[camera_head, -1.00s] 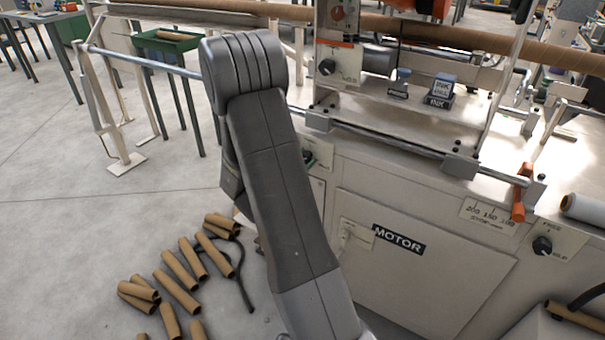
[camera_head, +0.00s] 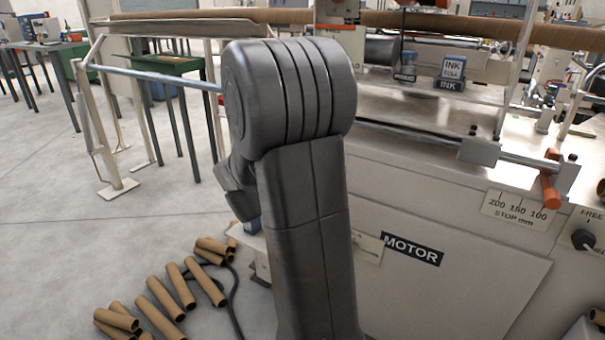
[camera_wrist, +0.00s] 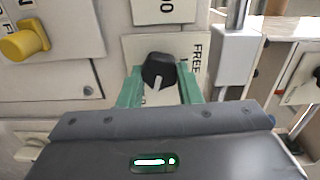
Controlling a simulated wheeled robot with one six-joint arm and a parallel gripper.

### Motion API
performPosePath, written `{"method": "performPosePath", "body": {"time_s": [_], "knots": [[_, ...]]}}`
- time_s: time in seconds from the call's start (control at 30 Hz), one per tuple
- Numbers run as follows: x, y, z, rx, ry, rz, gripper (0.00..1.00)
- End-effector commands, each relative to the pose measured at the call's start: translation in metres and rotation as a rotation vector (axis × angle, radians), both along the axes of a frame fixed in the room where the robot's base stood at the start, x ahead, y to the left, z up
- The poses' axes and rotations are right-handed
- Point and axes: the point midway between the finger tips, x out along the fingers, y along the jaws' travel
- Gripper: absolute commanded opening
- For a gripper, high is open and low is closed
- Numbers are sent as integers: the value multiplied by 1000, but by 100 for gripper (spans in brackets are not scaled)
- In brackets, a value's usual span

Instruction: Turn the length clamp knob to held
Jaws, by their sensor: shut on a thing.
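In the wrist view, a black knob (camera_wrist: 158,71) with a white pointer line sits on a pale plate (camera_wrist: 135,47). The word FREE runs sideways on the plate, right of the knob. The pointer line lies towards the bottom of the picture. The green fingers of my gripper (camera_wrist: 160,88) stand on either side of the knob and are shut on it. My gripper body covers the lower part of the plate, so the other mark cannot be read.
In the wrist view, a yellow knob (camera_wrist: 24,40) is at left and a metal bracket (camera_wrist: 235,58) is at right.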

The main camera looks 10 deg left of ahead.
Motion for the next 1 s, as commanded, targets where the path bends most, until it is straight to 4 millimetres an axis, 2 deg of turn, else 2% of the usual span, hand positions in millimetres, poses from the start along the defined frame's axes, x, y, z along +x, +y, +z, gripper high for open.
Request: {"method": "performPosePath", "body": {"time_s": [0.03, 0.4, 1.0], "knots": [[0, -1, -6, 36, -13, -1, 8], [0, 0, -4, 208, -73, -1, 8], [0, 0, -2, 247, -87, -2, 8]]}}
